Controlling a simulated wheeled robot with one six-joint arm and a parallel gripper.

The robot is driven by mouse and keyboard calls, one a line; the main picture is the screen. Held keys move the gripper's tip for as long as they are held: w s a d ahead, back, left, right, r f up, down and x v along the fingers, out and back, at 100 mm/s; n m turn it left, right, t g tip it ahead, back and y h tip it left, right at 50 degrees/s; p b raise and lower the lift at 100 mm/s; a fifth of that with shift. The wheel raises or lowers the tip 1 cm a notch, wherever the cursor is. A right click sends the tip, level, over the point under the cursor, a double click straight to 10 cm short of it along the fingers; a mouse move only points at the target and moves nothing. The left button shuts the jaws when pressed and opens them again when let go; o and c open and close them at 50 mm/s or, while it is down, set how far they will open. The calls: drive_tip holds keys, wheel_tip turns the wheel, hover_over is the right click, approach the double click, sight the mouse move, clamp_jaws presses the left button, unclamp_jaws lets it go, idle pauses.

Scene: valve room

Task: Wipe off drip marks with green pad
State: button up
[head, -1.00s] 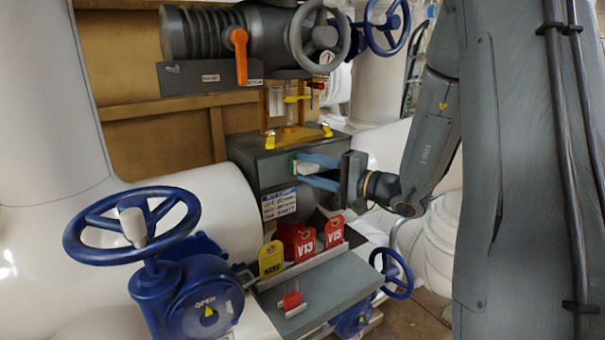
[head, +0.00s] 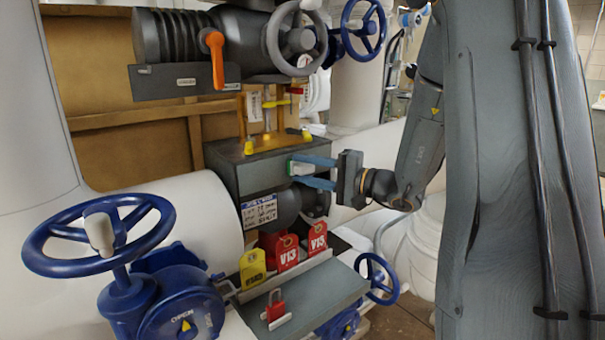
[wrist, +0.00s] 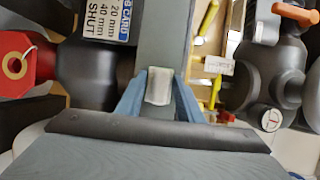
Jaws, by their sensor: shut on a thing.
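My gripper (head: 300,169) has blue fingers shut on a pale block with a green pad (head: 291,167) at its front edge. In the head view the pad is at the right part of the dark grey box's front face (head: 245,180), touching it or very close. I cannot make out any drip marks; any under the pad are hidden.
Red and yellow tags (head: 286,250) stand on a grey shelf (head: 335,287) below my gripper. Blue handwheels (head: 100,235) are at left and lower right (head: 377,279). An orange-handled valve (head: 216,60) is above.

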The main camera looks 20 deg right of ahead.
drive_tip(key=shift+s+a+b, duration=0.4)
drive_tip(key=shift+a, duration=0.8)
drive_tip(key=shift+s+a+b, duration=0.35)
drive_tip(key=shift+a+b, duration=0.1)
drive_tip(key=shift+a, duration=0.7)
drive_tip(key=shift+s+a+b, duration=0.4)
drive_tip(key=shift+a, duration=0.8)
drive_tip(key=s+d, duration=0.2)
drive_tip(key=s, duration=0.3)
drive_tip(key=shift+s+b, duration=0.3)
drive_tip(key=shift+s, duration=0.05)
drive_tip(key=shift+s+d, duration=0.2)
drive_tip(key=shift+s, duration=0.5)
drive_tip(key=shift+s+d, duration=0.2)
drive_tip(key=shift+s, duration=0.5)
drive_tip(key=shift+f, duration=0.1)
